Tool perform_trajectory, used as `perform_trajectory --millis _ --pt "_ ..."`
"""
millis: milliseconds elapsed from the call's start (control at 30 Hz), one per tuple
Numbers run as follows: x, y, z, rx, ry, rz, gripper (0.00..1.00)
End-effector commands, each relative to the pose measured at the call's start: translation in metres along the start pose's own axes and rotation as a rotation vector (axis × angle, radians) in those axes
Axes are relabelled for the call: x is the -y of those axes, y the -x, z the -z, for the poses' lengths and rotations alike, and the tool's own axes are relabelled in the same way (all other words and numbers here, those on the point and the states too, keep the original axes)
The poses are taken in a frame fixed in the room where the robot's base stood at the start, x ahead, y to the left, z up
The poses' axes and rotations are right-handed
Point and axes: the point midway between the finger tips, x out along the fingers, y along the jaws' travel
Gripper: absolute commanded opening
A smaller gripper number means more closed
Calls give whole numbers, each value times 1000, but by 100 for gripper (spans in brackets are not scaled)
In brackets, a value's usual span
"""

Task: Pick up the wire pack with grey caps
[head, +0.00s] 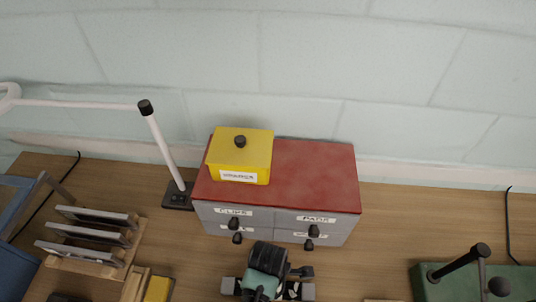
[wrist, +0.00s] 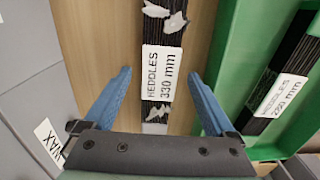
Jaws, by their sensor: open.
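A wire pack (wrist: 154,28) of dark parallel wires lies on the wooden surface in the wrist view. It has a white label reading "HEDDLES 330 mm" and torn pale wraps. My gripper (wrist: 160,75) is open, with one blue finger on each side of this pack and gaps between. A second wire pack (wrist: 290,62) with a similar label lies in a green tray (wrist: 222,62) to the right. Its caps are not visible either.
A grey drawer cabinet with a red top (head: 310,170) stands against the wall, with a yellow box (head: 240,155) on it. A lamp stand (head: 165,150) and a wooden rack (head: 95,235) are left. A green device (head: 480,280) is at right.

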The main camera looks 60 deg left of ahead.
Motion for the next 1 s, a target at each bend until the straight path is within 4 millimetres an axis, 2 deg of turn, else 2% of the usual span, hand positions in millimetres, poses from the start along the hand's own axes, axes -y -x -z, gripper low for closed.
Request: perform_trajectory --millis 100,333,800,833,1000 --pt "0 -6 0 0 0 -1 90" --pt "0 -7 0 0 0 -2 88" --pt "0 -6 0 0 0 -1 4" --pt "0 -6 0 0 0 -1 0" --pt "0 -6 0 0 0 -1 0"
